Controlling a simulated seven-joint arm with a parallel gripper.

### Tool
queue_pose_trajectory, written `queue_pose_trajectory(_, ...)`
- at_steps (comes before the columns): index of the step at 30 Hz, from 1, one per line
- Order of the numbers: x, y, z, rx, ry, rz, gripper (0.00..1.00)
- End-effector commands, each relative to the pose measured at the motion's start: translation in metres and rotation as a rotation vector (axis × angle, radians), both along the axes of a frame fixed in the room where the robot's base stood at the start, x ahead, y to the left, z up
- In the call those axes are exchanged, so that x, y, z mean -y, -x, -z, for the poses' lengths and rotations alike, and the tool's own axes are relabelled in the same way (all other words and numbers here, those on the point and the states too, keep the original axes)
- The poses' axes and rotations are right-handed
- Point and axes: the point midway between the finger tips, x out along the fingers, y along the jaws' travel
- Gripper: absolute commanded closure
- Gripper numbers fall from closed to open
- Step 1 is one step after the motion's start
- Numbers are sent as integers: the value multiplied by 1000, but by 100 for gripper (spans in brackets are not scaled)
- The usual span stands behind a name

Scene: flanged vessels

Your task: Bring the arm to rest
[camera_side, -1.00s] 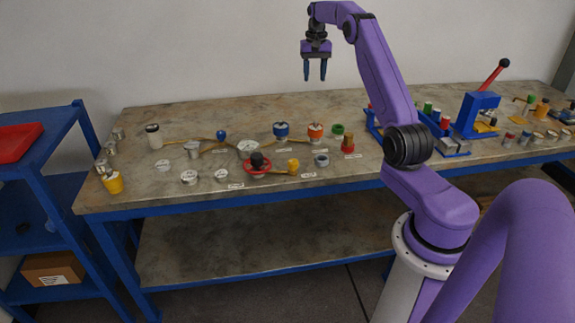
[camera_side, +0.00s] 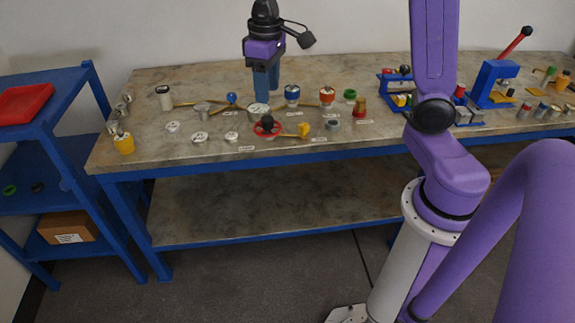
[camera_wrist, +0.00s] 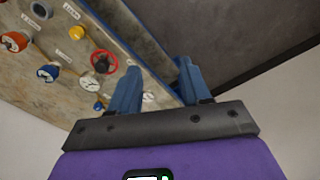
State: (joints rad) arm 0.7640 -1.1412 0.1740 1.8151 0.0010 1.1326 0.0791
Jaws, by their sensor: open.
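My gripper (camera_side: 267,96) hangs in the air above the middle of the workbench (camera_side: 200,245), pointing down. Its two blue fingers are apart, with nothing between them. In the side view they overlap the far part of the bench top in the picture, so their exact height is hard to tell. In the wrist view the gripper (camera_wrist: 158,66) is also empty, with the bench edge and dark floor beyond the fingers.
Below stand a red handwheel (camera_side: 267,127), a yellow fitting (camera_side: 304,130), a blue-topped vessel (camera_side: 292,94) and an orange-topped one (camera_side: 327,97). A blue press (camera_side: 495,84) is at right. A blue shelf with a red tray (camera_side: 24,103) is at left.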

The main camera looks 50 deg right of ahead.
Motion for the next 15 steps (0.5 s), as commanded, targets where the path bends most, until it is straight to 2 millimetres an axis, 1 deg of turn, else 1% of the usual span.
queue_pose_trajectory(1, -12, 21, 1, 1, 0, -66, 52)
queue_pose_trajectory(3, -25, 48, 3, 4, -1, -151, 52)
queue_pose_trajectory(5, -33, 72, 6, 3, -2, -224, 52)
queue_pose_trajectory(6, -37, 88, 9, 4, -2, -275, 52)
queue_pose_trajectory(10, -44, 140, 17, 6, -4, -432, 52)
queue_pose_trajectory(12, -43, 166, 23, 8, -4, -517, 52)
queue_pose_trajectory(15, -38, 199, 31, 9, -6, -627, 52)
